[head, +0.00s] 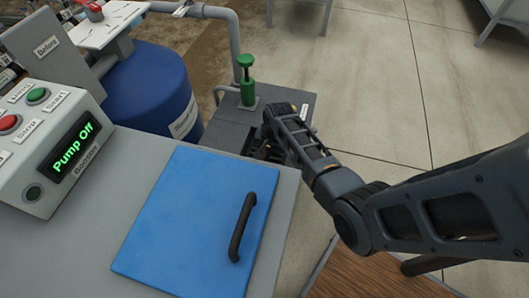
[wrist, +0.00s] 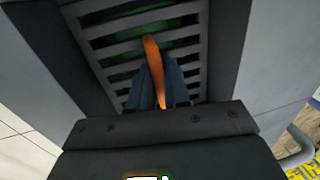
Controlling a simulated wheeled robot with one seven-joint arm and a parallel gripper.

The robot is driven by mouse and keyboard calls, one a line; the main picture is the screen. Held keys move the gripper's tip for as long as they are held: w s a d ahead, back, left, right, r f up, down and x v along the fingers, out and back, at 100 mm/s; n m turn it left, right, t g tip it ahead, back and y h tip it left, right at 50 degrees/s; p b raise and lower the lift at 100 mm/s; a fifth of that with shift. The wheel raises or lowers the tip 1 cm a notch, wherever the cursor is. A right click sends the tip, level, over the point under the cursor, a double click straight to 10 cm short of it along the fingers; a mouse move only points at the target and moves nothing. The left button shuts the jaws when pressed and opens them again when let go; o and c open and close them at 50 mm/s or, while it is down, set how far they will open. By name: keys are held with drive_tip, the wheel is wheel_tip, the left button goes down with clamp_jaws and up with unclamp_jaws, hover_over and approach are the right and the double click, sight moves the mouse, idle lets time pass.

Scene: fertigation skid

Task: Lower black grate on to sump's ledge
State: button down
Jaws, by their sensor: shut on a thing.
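The black grate (wrist: 190,50) shows in the wrist view as dark bars with slots, green showing through some of them. My gripper (wrist: 163,88) is shut on the orange handle (wrist: 153,60) standing up from the grate. The sump (wrist: 50,45) shows as dark grey surfaces to both sides of the grate. In the head view the grey sump (head: 226,135) stands beyond the cabinet, and my arm hides most of the grate and my fingertips. The ledge is hidden, and I cannot tell whether the grate touches it.
A green hand-pump-like fitting (head: 247,80) stands on the sump's far side, by a grey pipe (head: 236,40). A blue drum (head: 150,90) stands to the left. The cabinet with a blue lid (head: 195,225) and a "Pump Off" control box (head: 60,150) is in front.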

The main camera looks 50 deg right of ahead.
drive_tip(key=c, duration=1)
unclamp_jaws()
drive_tip(key=shift+r, duration=0.1)
wheel_tip(320, 180, up, 10)
drive_tip(key=p, duration=1)
drive_tip(key=shift+s, duration=0.1)
